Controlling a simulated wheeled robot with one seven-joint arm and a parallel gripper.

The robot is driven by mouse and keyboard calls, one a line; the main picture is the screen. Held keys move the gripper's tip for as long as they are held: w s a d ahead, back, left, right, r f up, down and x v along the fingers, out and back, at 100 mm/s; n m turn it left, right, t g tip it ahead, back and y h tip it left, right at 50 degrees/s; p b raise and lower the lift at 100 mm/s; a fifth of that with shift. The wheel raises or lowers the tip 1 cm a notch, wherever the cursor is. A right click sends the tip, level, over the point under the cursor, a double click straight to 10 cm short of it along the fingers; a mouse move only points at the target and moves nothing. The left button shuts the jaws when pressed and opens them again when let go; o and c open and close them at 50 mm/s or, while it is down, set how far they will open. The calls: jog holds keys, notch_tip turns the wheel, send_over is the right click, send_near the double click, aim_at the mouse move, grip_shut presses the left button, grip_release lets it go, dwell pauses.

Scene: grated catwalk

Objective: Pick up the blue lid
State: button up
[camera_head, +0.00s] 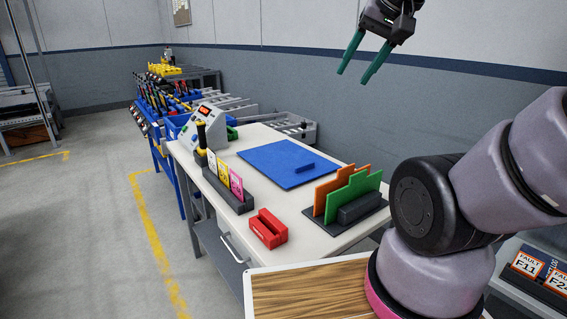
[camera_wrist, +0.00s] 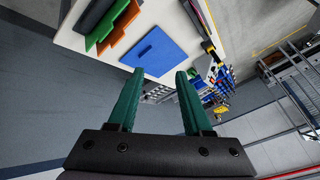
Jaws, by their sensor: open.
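The blue lid (camera_head: 280,160) is a flat blue panel with a small raised blue bar on top. It lies flat on the white workbench in the head view. It also shows in the wrist view (camera_wrist: 152,50), ahead of the fingers and some distance away. My gripper (camera_head: 356,77) is up at the top of the head view, above and behind the bench, with green fingers apart and nothing between them. In the wrist view my gripper (camera_wrist: 158,80) frames the lid from afar and does not touch it.
On the white bench (camera_head: 334,240) a green and orange panel rack (camera_head: 345,215) stands right of the lid. A red block (camera_head: 269,229), a dark card holder (camera_head: 228,188) and a grey control box (camera_head: 208,126) stand to the left. Blue bins (camera_head: 166,130) stand behind.

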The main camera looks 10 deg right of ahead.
jog(key=w+m+g, duration=0.2)
jog(key=w+m, duration=0.1)
jog(key=w, duration=1.1)
jog(key=m+g+h, duration=0.2)
jog(key=m+g, duration=0.3)
jog(key=m, duration=0.1)
send_over(307, 164)
notch_tip(307, 164, down, 30)
notch_tip(307, 164, down, 6)
jog(key=shift+s+a+f, duration=0.1)
jog(key=shift+a+f, duration=0.15)
jog(key=shift+f, duration=1.25)
jog(key=shift+s+a+f, duration=0.1)
jog(key=shift+a+f, duration=0.1)
jog(key=shift+f, duration=1.25)
grip_shut()
jog(key=shift+w+r, duration=0.1)
